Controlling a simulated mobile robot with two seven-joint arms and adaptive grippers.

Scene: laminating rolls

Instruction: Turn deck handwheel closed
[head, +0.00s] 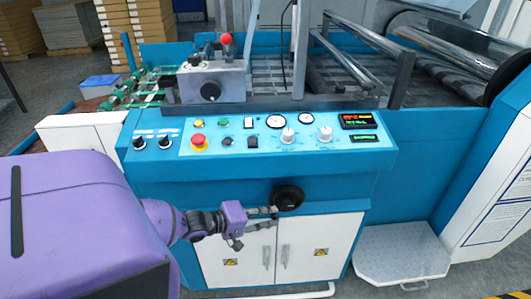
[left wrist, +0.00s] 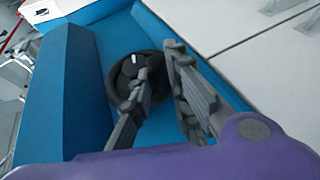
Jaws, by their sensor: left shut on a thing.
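The deck handwheel (head: 289,195) is a round black wheel on the blue front panel, just above the white cabinet doors. It also shows in the left wrist view (left wrist: 117,78), partly hidden behind the fingers. My left gripper (head: 272,216) reaches it from the left, with its fingertips at the wheel's lower left rim. In the left wrist view, the two grey fingers (left wrist: 156,66) lie over the wheel's right side, shut on it. The exact contact is partly hidden. My right gripper is in no view.
The control panel (head: 265,137) with knobs, gauges and a red emergency button (head: 198,139) lies above the wheel. White cabinet doors (head: 305,253) are below. A metal step plate (head: 400,252) is at the right. Rollers (head: 455,50) stand behind.

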